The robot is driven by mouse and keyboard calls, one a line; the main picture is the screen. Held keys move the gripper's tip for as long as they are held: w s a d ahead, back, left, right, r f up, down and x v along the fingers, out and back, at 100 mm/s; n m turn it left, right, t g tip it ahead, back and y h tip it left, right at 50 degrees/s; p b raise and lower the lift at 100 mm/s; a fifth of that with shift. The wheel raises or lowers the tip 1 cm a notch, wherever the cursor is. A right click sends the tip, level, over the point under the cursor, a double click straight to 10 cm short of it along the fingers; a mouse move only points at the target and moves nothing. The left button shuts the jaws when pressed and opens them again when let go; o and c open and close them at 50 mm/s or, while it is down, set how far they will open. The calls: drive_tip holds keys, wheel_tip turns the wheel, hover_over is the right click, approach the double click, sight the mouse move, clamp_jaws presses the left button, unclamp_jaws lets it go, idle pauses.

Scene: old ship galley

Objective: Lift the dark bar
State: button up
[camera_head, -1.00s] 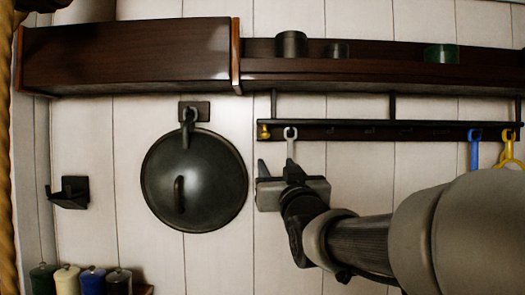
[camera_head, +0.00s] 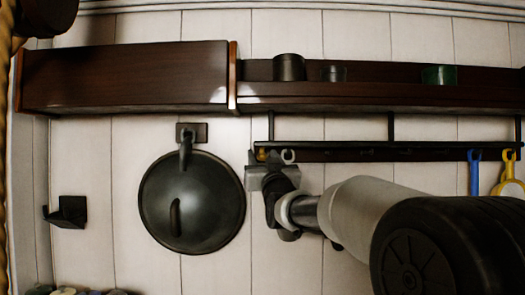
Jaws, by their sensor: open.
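A long thin dark bar (camera_head: 440,145) runs level below the wall shelf, along the front of a dark rail board (camera_head: 410,156). Dark upright struts rise from it toward the shelf. A small brass knob (camera_head: 260,155) shows near its left end. My gripper (camera_head: 264,160) is just under that left end, fingers pointing up, open, with nothing visible held. The fingertips overlap the knob and rail in the picture. I cannot tell whether they touch the bar. My arm comes in from the lower right and hides the wall below the rail.
A black pan lid (camera_head: 192,205) hangs left of my gripper, close to it. A grey ring (camera_head: 288,156), a blue utensil (camera_head: 474,175) and a yellow one (camera_head: 508,175) hang on the rail. The shelf (camera_head: 350,90) above holds cups. A dark bracket (camera_head: 70,212) is at far left.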

drive_tip(key=shift+x, duration=0.95)
clamp_jaws()
